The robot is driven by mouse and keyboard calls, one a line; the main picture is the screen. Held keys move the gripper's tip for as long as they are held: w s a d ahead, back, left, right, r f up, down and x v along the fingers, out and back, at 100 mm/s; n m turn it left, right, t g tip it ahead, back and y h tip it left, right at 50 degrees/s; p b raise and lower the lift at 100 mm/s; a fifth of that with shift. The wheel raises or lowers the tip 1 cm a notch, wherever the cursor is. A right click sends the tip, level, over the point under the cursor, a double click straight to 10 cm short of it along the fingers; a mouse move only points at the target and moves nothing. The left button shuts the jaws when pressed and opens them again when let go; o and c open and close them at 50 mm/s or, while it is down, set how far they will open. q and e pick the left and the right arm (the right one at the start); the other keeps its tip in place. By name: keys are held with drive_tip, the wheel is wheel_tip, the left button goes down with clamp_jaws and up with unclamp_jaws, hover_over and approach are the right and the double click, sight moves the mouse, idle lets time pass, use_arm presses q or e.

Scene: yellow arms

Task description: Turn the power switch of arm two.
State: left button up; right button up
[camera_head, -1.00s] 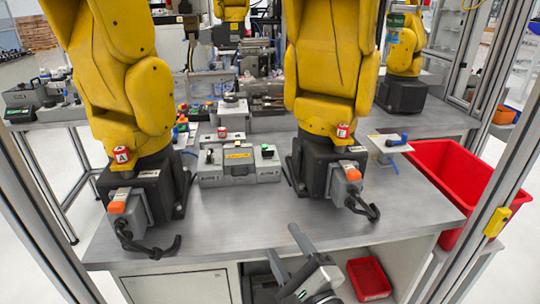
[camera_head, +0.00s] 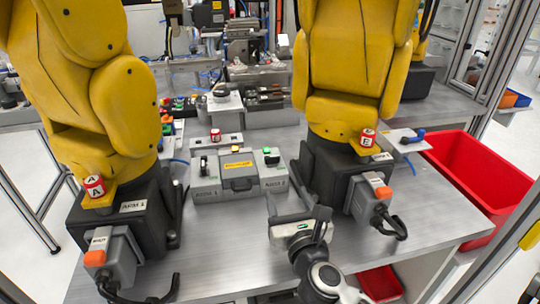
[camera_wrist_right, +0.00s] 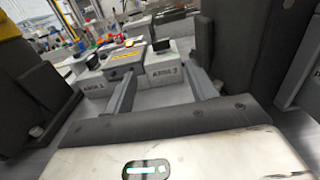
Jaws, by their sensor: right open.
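The grey control box (camera_head: 240,182), with a yellow label on top, stands between the two yellow arms. The wrist view (camera_wrist_right: 127,66) shows ARM 1 on its left side and ARM 2 on its right. A small switch with green on it (camera_head: 271,155) sits on the right, ARM 2 side; a black knob shows on that side in the wrist view (camera_wrist_right: 161,45). Another switch (camera_head: 204,164) is on the left side. My right gripper (camera_head: 280,179) is open and empty, in front of the box's right side; its fingers (camera_wrist_right: 163,76) point towards the box. My left gripper is not in view.
The black base of the left yellow arm (camera_head: 128,210) and that of the right one (camera_head: 335,175) flank the box closely. Bare tabletop (camera_head: 215,235) lies in front. A red bin (camera_head: 465,185) stands at the right.

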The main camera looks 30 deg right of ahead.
sight(273, 158)
drive_tip(key=x, duration=1.3)
drive_tip(key=shift+w+d+p, duration=0.1)
drive_tip(key=shift+w+p, duration=0.25)
drive_tip(key=shift+w, duration=0.05)
drive_tip(key=c, duration=1)
